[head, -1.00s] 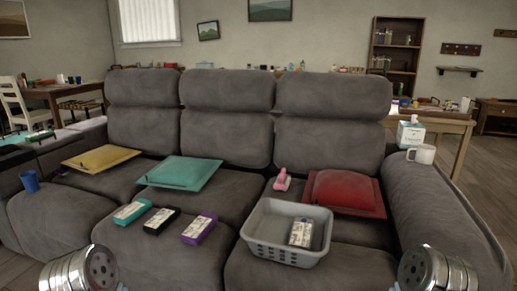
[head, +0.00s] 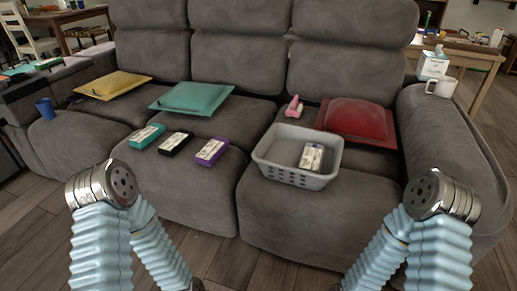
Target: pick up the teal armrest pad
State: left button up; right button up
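A flat teal piece (head: 15,71) lies at the far left edge, by the sofa's left armrest; it is small and partly cut off, and I cannot tell for sure that it is the armrest pad. A teal cushion (head: 192,97) lies on the left-middle part of the sofa seat. A teal box (head: 147,136) lies in front of it, beside a black box (head: 176,143) and a purple box (head: 211,151). Both my arms show in the lower part of the head view, bent and running down out of the frame. Neither gripper's fingers show.
The grey sofa (head: 200,205) spans the view. On it are a yellow cushion (head: 112,86), a blue cup (head: 45,108), a grey basket (head: 296,178) holding a small box, a pink item (head: 294,107) and a red cushion (head: 356,119). A white mug (head: 441,87) stands on the right armrest.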

aim_at(141, 140)
jog(key=j+z, duration=0.25)
jog(key=z, duration=0.15)
jog(key=j+z, duration=0.6)
jog(key=z, duration=0.15)
